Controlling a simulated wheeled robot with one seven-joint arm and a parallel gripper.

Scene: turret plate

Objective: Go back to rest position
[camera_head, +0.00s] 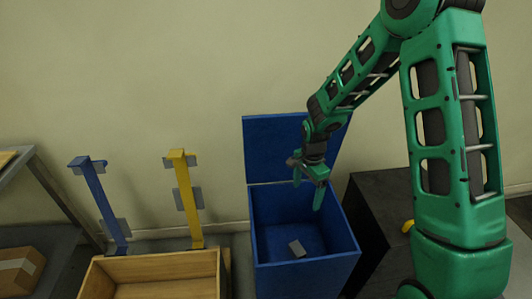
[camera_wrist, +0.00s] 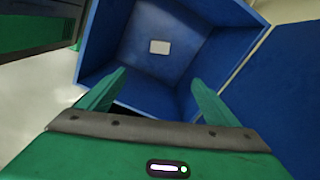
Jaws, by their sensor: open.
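My green gripper (camera_head: 308,182) is open above the blue box (camera_head: 306,262), at the box's upper part. In the wrist view the two green fingers of my gripper (camera_wrist: 157,92) are spread apart with nothing between them. The blue box's inside shows ahead of them in the wrist view (camera_wrist: 205,70). A small grey plate (camera_head: 297,248) lies on the floor of the box, apart from my fingers. It also shows as a pale rectangle in the wrist view (camera_wrist: 160,47).
The box's blue lid (camera_head: 270,145) stands open at the back. A wooden crate (camera_head: 170,258) is left of the box, with a yellow post (camera_head: 187,205) and a blue post (camera_head: 98,205) behind it. A black cabinet (camera_head: 378,215) stands right. A cardboard box (camera_head: 20,270) sits far left.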

